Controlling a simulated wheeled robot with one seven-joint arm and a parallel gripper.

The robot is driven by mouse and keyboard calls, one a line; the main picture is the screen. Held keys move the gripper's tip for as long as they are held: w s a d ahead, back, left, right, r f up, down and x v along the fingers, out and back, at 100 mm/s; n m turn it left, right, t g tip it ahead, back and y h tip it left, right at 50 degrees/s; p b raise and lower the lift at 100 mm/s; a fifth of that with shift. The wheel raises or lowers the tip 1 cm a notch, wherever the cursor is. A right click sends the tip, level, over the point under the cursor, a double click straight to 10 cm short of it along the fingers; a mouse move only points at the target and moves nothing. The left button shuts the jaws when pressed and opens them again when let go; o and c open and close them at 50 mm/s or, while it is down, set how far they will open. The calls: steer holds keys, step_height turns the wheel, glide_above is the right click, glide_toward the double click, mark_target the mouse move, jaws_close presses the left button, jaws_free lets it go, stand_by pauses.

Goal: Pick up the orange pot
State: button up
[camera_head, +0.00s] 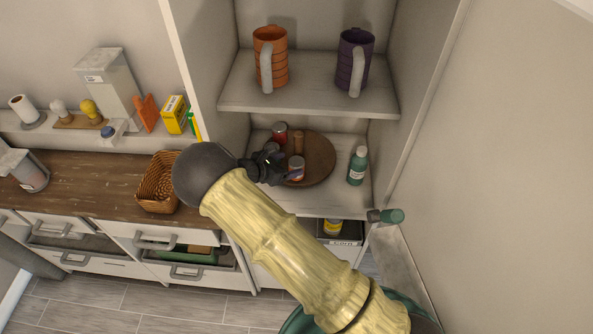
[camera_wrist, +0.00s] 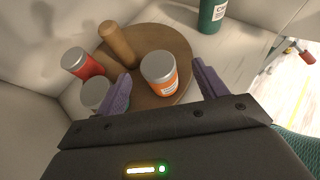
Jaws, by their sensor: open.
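The orange pot (camera_wrist: 162,77), a small jar with a grey lid and a pale label, stands upright on a round wooden turntable (camera_wrist: 180,45). In the head view the pot (camera_head: 297,170) is on the turntable (camera_head: 322,158) on the rack's lower shelf, partly hidden by my gripper. My gripper (camera_wrist: 161,70) is open and empty, with its purple fingers apart. In the wrist view the pot appears between the two fingertips; I see no contact. The gripper also shows in the head view (camera_head: 277,170), at the turntable's left front.
A red jar (camera_wrist: 83,63), a wooden pepper mill (camera_wrist: 117,45) and a grey-lidded jar (camera_wrist: 96,93) crowd the turntable. A green bottle (camera_head: 357,166) stands to its right. The upper shelf (camera_head: 310,95) overhangs, holding an orange mug (camera_head: 270,60) and a purple mug (camera_head: 352,65).

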mark_target(296, 162)
steer(key=shift+w, duration=0.2)
steer(key=shift+w+f, duration=0.15)
steer(key=shift+f, duration=0.1)
steer(key=b+x, duration=0.2)
steer(key=x, duration=0.3)
steer(key=shift+s+r, duration=0.1)
steer(key=shift+s, duration=0.15)
steer(key=shift+a, duration=0.1)
steer(key=shift+w, duration=0.1)
steer(key=c, duration=1.2)
